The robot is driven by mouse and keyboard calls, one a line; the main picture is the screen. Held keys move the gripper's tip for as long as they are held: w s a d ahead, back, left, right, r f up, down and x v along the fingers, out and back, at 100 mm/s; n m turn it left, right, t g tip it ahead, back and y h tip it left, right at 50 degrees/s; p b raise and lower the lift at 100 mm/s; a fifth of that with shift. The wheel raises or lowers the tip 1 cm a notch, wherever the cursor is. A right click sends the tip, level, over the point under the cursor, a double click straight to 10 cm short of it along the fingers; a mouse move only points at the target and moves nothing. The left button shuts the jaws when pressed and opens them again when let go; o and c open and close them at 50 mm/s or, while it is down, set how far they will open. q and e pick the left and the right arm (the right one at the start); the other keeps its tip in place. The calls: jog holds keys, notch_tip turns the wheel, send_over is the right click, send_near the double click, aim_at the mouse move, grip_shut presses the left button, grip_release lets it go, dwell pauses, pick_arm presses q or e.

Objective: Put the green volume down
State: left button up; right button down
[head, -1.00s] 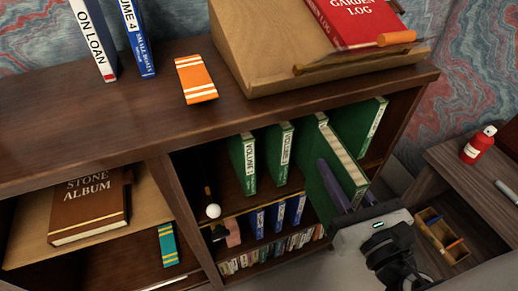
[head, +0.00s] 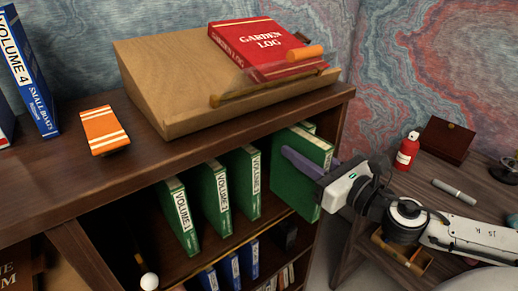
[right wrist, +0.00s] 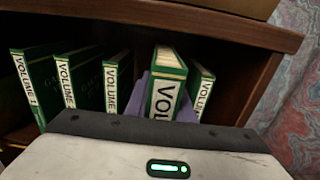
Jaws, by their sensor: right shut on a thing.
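My right gripper (head: 302,165) is shut on a green volume (head: 312,145), one purple finger showing along its side. The held volume is upright and sticks out from the shelf front, between a third green volume (head: 246,182) on its left and another (right wrist: 203,88) on its right. In the right wrist view the held volume (right wrist: 166,80) stands between the purple fingers, its lower part hidden by my gripper. Two more green volumes, (head: 181,215) and (head: 214,200), stand upright further left. Whether its bottom touches the shelf is hidden. My left gripper is not in view.
The bookcase top (head: 180,150) bears a sloped wooden stand (head: 170,80) with a red garden log (head: 262,48), and an orange book (head: 102,130). Blue books (head: 230,268) stand on the shelf below. A side table at right holds a red bottle (head: 407,150).

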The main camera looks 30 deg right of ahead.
jog(key=w+f+b, duration=0.1)
jog(key=w+f, duration=0.2)
jog(key=w, duration=0.8)
jog(key=shift+w+a+f+b, duration=0.3)
jog(key=shift+w+a+b, duration=0.05)
jog(key=shift+w+a, duration=0.1)
jog(key=c, duration=1.7)
grip_release()
jog(key=shift+s+f, duration=0.1)
jog(key=shift+c, duration=0.2)
jog(key=shift+o, duration=1)
